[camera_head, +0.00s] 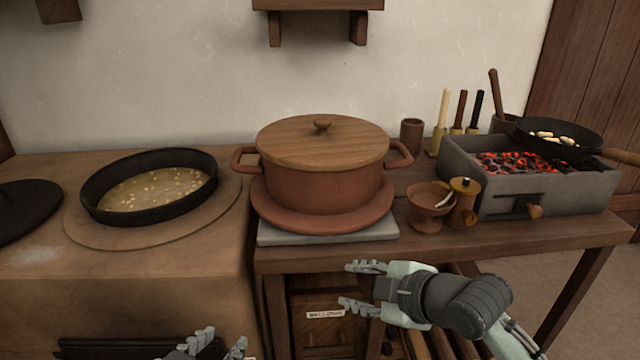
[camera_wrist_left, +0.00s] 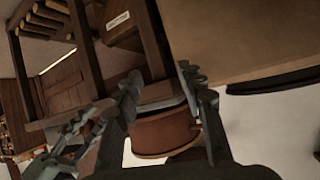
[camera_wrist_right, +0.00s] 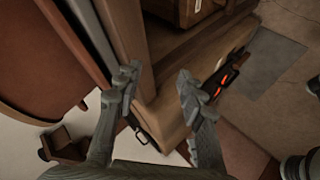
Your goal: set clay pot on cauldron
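A large reddish clay pot (camera_head: 320,188) with side handles and a wooden lid (camera_head: 322,143) stands on a round clay plate (camera_head: 322,220) on a grey slab. No vessel is clearly a cauldron; a wide black pan (camera_head: 150,188) with yellowish food stands left of the pot. My right gripper (camera_head: 352,286) is open and empty, below and in front of the slab; its fingers show apart in the right wrist view (camera_wrist_right: 158,78). My left gripper (camera_head: 212,346) is at the bottom edge, partly cut off; in the left wrist view (camera_wrist_left: 160,82) it is open and empty.
A small clay bowl (camera_head: 430,207) and lidded jar (camera_head: 463,203) stand right of the pot. Beyond are a brown cup (camera_head: 411,135), upright utensils and a coal brazier (camera_head: 545,190) with a black pan (camera_head: 560,138). The table edge (camera_head: 450,246) lies above my right gripper.

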